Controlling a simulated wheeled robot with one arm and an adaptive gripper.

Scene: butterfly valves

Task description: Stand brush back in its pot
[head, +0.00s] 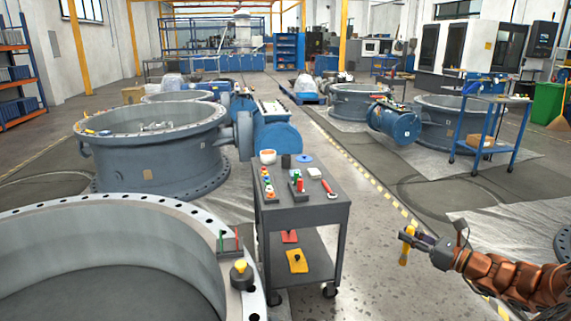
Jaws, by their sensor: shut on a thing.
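My gripper (414,241) is at the right, out over the floor and apart from the cart. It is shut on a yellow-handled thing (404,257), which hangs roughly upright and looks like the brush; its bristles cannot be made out. A dark, cup-like cylinder (285,161) stands at the back of the grey cart's top and may be the pot. A grey holder with a yellow top (241,274) stands on the near valve's flange; whether it is a pot is unclear.
The cart (303,212) carries a white bowl (267,156), a blue disc (304,158), a red tool (328,188) and several coloured small parts. A large valve ring (120,205) fills the near left. Clear floor lies between cart and gripper.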

